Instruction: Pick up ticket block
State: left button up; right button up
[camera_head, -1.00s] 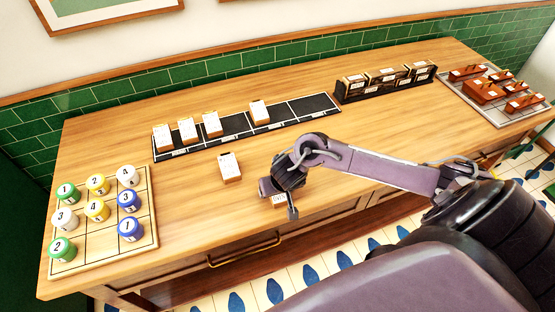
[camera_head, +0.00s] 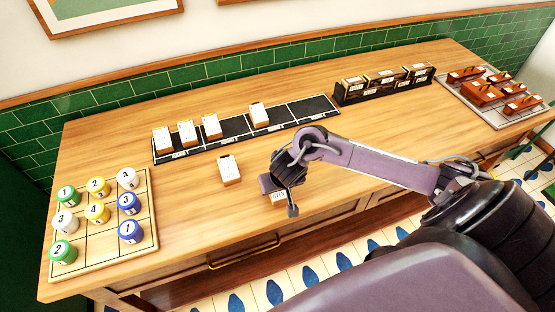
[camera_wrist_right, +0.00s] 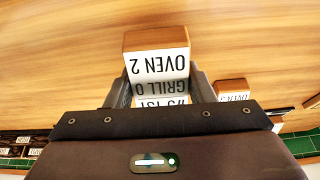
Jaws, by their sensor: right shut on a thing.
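My right gripper (camera_head: 279,196) is near the front edge of the counter in the head view, its jaws shut on a ticket block (camera_head: 278,198). In the right wrist view this ticket block (camera_wrist_right: 157,62) lies between the fingers, with a wooden top and a white label reading "OVEN 2", "GRILL 0" and a partly hidden line. Whether it touches the counter I cannot tell. A second ticket block (camera_head: 230,169) stands alone to the left of the gripper; a block with a white label (camera_wrist_right: 232,92) also shows in the right wrist view. My left gripper is not in view.
A black slotted rail (camera_head: 235,126) behind holds several ticket blocks. A dark rack (camera_head: 385,88) with boxes stands at the back right, and a tray (camera_head: 505,110) of brown blocks beyond it. A wooden grid board (camera_head: 103,222) with numbered pots is at left.

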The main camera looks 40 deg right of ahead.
notch_tip(320, 180, up, 9)
jog(key=p, duration=0.3)
jog(key=shift+w+r, duration=0.1)
jog(key=shift+r, duration=0.1)
notch_tip(320, 180, up, 8)
jog(key=p, duration=0.3)
jog(key=shift+r+p, duration=0.15)
jog(key=shift+p, duration=0.25)
